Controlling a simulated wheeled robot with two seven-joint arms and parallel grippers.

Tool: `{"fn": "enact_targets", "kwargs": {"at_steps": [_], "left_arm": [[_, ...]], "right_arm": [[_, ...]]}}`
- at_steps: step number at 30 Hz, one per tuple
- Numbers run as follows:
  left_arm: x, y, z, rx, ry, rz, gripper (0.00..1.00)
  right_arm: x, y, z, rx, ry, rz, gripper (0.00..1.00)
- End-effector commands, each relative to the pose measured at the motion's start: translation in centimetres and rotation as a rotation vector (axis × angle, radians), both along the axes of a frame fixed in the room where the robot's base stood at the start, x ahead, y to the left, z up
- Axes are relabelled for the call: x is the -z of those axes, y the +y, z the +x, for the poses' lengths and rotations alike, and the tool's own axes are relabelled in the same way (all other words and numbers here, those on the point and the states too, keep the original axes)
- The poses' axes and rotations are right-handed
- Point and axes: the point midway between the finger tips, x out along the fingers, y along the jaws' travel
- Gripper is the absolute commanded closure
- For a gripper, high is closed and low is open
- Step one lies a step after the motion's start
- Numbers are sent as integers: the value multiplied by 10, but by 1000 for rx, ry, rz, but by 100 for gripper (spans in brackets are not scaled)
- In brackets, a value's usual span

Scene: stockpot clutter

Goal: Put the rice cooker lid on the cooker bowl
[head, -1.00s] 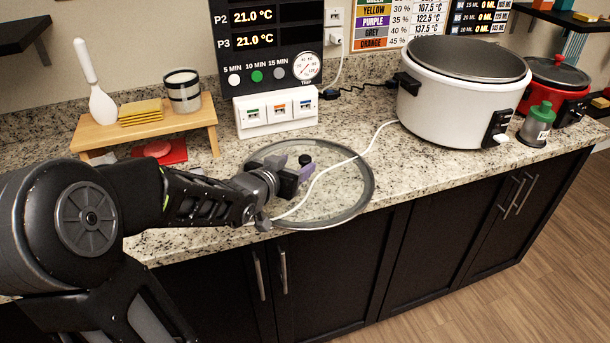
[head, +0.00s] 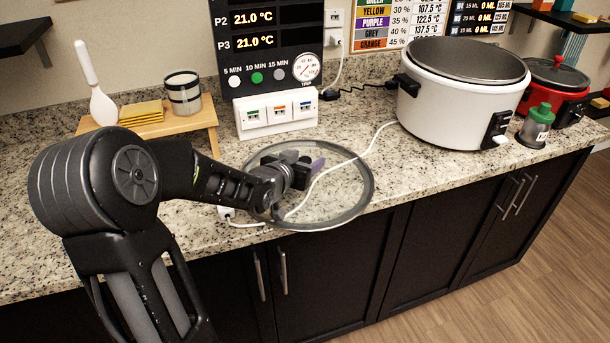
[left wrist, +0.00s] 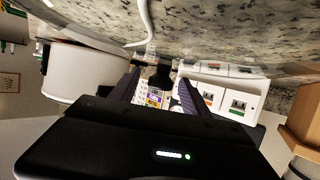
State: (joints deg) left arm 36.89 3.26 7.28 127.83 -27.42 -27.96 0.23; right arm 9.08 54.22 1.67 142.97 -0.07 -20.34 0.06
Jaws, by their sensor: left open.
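The rice cooker lid (head: 345,203), clear glass with a grey rim, lies flat on the granite counter at its front edge. The white cooker bowl (head: 452,112) stands upright to the right with its dark top uncovered. My left gripper (head: 308,166) is low over the middle of the lid and open. In the head view it hides the lid's knob. In the left wrist view a dark knob-like shape (left wrist: 160,74) shows between the spread fingers (left wrist: 158,92). I cannot tell whether they touch it. My right gripper is not in view.
A white cord (head: 350,158) runs from the cooker across the lid. A white switch box (head: 277,116) stands behind the lid. A wooden stand (head: 205,118) is at left. A green-capped bottle (head: 536,126) and red cooker (head: 560,85) stand at right.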

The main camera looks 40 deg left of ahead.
Motion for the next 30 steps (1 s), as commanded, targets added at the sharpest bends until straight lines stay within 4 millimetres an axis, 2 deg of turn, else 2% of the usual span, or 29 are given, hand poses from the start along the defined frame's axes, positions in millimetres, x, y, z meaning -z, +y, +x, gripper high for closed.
{"fn": "enact_targets", "kwargs": {"at_steps": [14,30], "left_arm": [[0,0,0,0,0,0,45],[0,0,0,0,0,0,87]], "right_arm": [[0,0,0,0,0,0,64],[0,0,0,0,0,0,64]]}}
